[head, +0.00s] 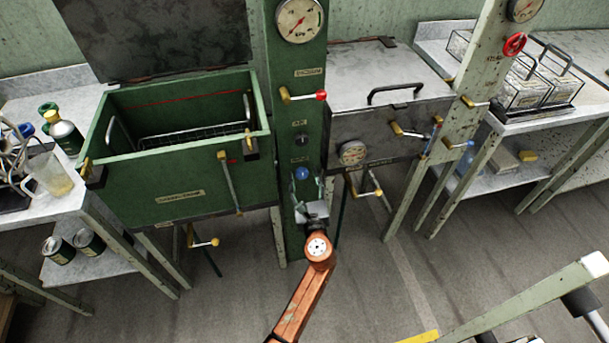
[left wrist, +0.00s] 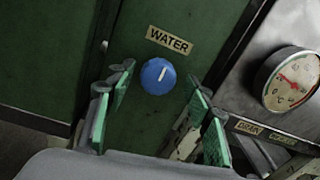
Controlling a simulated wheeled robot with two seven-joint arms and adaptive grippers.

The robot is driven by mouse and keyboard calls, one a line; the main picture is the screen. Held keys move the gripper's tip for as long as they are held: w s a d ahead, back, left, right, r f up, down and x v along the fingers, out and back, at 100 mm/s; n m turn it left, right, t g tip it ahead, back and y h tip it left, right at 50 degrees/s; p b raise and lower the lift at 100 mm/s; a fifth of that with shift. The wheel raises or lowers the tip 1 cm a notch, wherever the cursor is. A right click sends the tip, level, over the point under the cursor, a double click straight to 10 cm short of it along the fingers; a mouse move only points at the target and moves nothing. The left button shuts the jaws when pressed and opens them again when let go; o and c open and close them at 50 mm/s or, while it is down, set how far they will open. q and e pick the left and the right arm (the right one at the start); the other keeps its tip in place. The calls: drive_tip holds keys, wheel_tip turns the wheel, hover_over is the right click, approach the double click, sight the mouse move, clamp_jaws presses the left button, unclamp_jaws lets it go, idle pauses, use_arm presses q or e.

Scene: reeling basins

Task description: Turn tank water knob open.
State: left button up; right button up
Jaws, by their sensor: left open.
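The blue water knob (head: 302,173) sits low on the green column between the two basins. In the left wrist view the round blue knob (left wrist: 158,76) has a white pointer mark, tilted slightly right of straight up in the picture. A "WATER" label (left wrist: 169,41) is above it. My left gripper (head: 308,192) is at the column just below the knob. In the left wrist view my left gripper (left wrist: 160,105) is open, its green-padded fingers on either side of the knob's lower part with gaps to it. Contact is not visible. My right gripper is not in view.
A green open tank (head: 180,195) with a raised lid stands left of the column. A closed grey basin (head: 385,115) stands right, with a dial (left wrist: 292,78) near the knob. A red-tipped lever (head: 321,96) sticks out above the knob. Floor is clear in front.

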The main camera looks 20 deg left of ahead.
use_arm(q)
drive_tip(key=shift+a, duration=0.2)
drive_tip(key=shift+c, duration=0.2)
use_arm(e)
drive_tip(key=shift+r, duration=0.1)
use_arm(q)
drive_tip(key=shift+c, duration=0.8)
drive_tip(key=c, duration=1)
